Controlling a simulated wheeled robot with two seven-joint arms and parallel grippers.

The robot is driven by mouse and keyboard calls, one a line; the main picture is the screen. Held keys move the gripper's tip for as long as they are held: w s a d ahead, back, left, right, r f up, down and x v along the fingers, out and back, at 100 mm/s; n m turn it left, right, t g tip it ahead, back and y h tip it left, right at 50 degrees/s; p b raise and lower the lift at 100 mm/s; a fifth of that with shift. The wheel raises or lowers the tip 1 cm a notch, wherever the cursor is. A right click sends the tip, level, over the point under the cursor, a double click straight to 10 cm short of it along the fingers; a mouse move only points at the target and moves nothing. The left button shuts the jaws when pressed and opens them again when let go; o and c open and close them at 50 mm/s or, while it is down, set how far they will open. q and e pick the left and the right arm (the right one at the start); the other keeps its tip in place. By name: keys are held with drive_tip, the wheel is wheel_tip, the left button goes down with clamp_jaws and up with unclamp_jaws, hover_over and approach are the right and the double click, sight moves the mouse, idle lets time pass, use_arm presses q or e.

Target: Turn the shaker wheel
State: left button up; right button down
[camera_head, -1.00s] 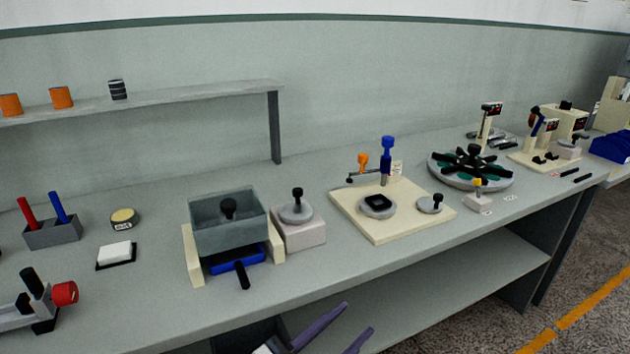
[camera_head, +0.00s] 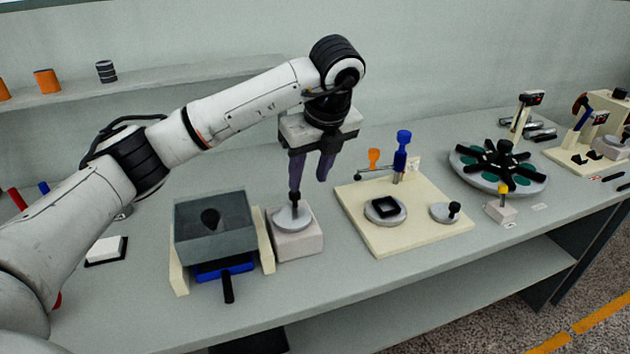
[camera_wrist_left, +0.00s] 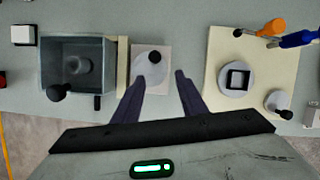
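The wheel beside the box is a grey disc (camera_head: 289,219) with an upright black knob (camera_head: 295,200), set on a pale block (camera_head: 297,242). In the left wrist view the disc (camera_wrist_left: 147,74) lies between and beyond my fingers, with its knob (camera_wrist_left: 155,56) on the far side. My left gripper (camera_head: 311,182) has its purple fingers spread and pointing down above the wheel. One finger overlaps the knob in the head view; I cannot tell whether they touch. The left wrist view also shows the left gripper (camera_wrist_left: 160,77) open and empty. My right gripper is out of view.
A grey open box (camera_head: 214,212) with a blue tray (camera_head: 222,268) under it stands left of the wheel. A cream board (camera_head: 385,235) with a blue post (camera_head: 402,155) stands to the right. A round carousel (camera_head: 480,178) is farther right.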

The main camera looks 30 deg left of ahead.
use_arm(q)
drive_tip(key=a+r, duration=0.1)
drive_tip(key=a, duration=0.1)
drive_tip(key=b, duration=0.1)
hover_over(292, 210)
drive_tip(key=d, duration=0.2)
drive_tip(key=shift+n+y, duration=0.3)
wheel_tip(292, 210, down, 4)
drive_tip(key=shift+w+a+f, duration=0.1)
drive_tip(key=shift+w, duration=0.05)
drive_tip(key=shift+p+x, duration=0.3)
drive_tip(key=shift+x, duration=2.35)
drive_tip(key=shift+w+a, duration=0.1)
drive_tip(key=shift+w, duration=0.05)
